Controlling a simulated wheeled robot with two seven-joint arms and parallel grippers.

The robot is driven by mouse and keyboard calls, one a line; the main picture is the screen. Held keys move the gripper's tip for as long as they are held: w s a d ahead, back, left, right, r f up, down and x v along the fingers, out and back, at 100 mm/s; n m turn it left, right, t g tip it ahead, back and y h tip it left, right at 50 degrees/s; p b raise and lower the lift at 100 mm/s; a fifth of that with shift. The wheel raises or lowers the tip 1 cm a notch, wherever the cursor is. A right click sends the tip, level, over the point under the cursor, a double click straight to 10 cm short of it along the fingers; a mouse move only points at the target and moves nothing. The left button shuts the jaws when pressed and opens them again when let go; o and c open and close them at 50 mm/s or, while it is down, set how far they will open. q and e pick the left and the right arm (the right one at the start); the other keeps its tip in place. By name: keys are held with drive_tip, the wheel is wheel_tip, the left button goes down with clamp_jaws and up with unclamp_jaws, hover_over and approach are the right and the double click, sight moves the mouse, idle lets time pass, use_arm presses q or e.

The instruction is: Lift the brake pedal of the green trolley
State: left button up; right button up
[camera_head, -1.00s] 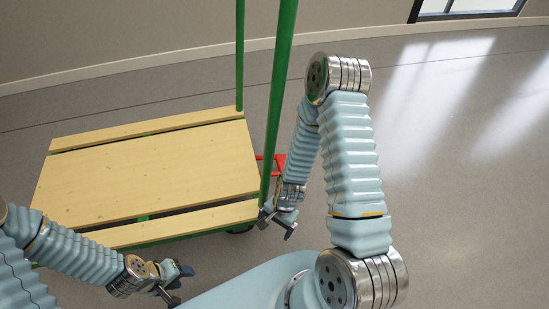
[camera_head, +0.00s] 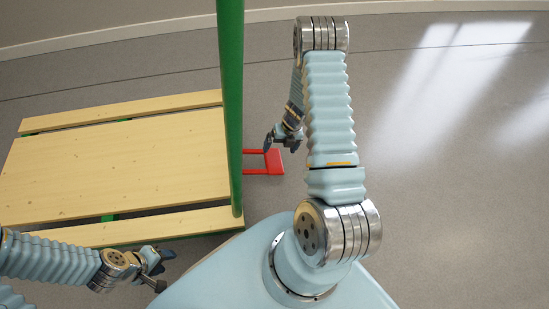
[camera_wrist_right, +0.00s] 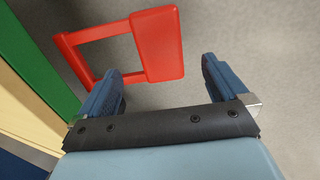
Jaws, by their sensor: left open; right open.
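The green trolley has a green upright post (camera_head: 230,100) and a light wooden deck (camera_head: 120,160). Its red brake pedal (camera_head: 273,162) sticks out from the trolley's right side, low above the floor. My right gripper (camera_head: 278,143) is open, just above and beside the pedal in the head view. In the right wrist view the pedal (camera_wrist_right: 158,44) lies beyond the open, empty fingertips (camera_wrist_right: 160,75), nearer the left finger; contact cannot be told. My left gripper (camera_head: 162,268) is open and empty near the deck's front edge.
Grey floor (camera_head: 420,160) is clear to the right of the trolley. The wall (camera_head: 120,25) runs along the back. In the right wrist view the trolley's green edge (camera_wrist_right: 38,60) is close on the left.

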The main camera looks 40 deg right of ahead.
sight(274, 159)
drive_tip(key=b+x, duration=0.1)
drive_tip(key=x, duration=0.6)
drive_tip(key=shift+a, duration=0.1)
drive_tip(key=shift+c, duration=0.3)
